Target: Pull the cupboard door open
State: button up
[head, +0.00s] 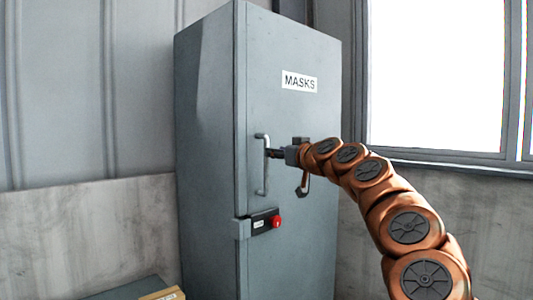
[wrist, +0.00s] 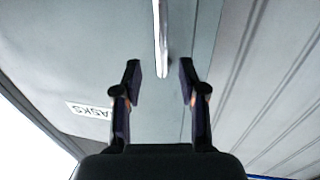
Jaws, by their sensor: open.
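The grey cupboard (head: 207,150) stands upright in the head view, and its door (head: 305,120) with a "MASKS" label looks shut. A pale vertical bar handle (head: 264,178) is on the left part of the door. My gripper (head: 272,153) is at the handle's upper half, coming from the right. In the wrist view my gripper (wrist: 160,78) is open, with a dark finger on each side. The handle (wrist: 160,35) is lined up between the fingers, its lower visible end close to the tips. I cannot tell whether they touch it.
A dark latch (head: 262,222) with a red knob (head: 277,222) sits across the cupboard's left front edge, below the handle. A window (head: 437,75) is at the right. A cardboard-coloured box (head: 163,294) is at the bottom left.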

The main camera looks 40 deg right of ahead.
jog(key=x, duration=0.6)
jog(key=shift+w+p, duration=0.15)
jog(key=shift+p, duration=0.25)
jog(key=shift+c, duration=0.2)
grip_shut()
dwell(0.4)
